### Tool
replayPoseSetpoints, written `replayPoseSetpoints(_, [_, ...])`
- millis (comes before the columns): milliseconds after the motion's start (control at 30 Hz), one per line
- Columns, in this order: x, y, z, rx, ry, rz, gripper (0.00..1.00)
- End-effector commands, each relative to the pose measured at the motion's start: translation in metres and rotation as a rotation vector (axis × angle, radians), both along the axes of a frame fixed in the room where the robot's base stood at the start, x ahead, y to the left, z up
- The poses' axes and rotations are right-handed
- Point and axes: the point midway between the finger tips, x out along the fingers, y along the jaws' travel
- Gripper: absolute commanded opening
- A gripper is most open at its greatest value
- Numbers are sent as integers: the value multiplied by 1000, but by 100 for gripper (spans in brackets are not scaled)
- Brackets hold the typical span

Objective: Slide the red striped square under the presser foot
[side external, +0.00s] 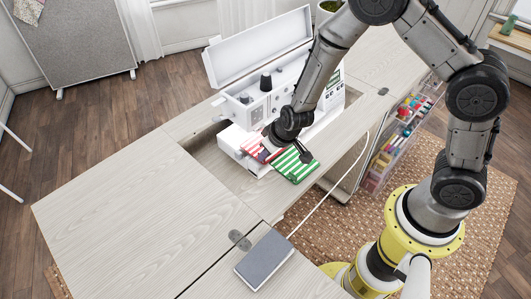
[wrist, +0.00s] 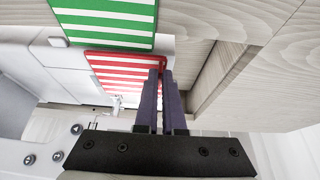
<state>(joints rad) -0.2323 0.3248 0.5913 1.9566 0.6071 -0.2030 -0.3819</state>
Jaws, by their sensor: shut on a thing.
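The red striped square (side external: 250,147) lies at the white sewing machine (side external: 262,107), partly hidden by my gripper in the side view. In the wrist view the red striped square (wrist: 112,66) lies flat, with one edge at my fingers and another close to the metal presser foot (wrist: 116,103). I cannot tell whether any of it is under the foot. My gripper (wrist: 163,74) is shut on the red striped square at that edge. In the side view my gripper (side external: 270,153) points down in front of the machine.
A green striped square (side external: 297,168) lies beside the red one, nearer the cabinet's front edge. A grey book-like box (side external: 264,259) sits on the cabinet top (side external: 145,200). A white cable (side external: 328,197) runs nearby. The large left panel is clear. Drawers of coloured thread (side external: 398,135) stand at right.

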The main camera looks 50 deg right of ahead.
Motion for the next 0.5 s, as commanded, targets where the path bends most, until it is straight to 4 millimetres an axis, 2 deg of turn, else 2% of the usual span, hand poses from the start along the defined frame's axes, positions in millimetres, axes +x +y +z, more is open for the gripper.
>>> replayPoseSetpoints(500, [1,0,-6,0,0,0,0])
